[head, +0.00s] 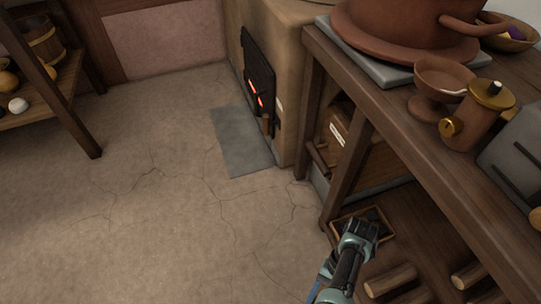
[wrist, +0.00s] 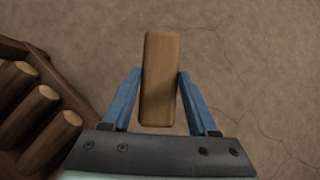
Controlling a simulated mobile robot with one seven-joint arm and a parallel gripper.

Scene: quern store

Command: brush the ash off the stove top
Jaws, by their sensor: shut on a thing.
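In the wrist view my gripper (wrist: 159,72) is shut on a plain wooden block (wrist: 161,105), its blue fingers on either side of it. The block looks like a brush's back or handle; no bristles show. Below it is bare floor. In the head view my arm reaches in at the bottom, beside the bench's lower shelf; the held block cannot be made out there. The stove (head: 285,50) is a tan block at the top centre, with a black door and glowing embers. Only a strip of its top shows at the picture's edge, and I see no ash on it.
A wooden bench (head: 428,150) at the right bears a large clay vessel (head: 405,25), a clay bowl (head: 443,77) and a mug-like pot (head: 478,118). Logs (head: 390,279) lie on its lower shelf. A grey slab (head: 240,142) lies before the stove.

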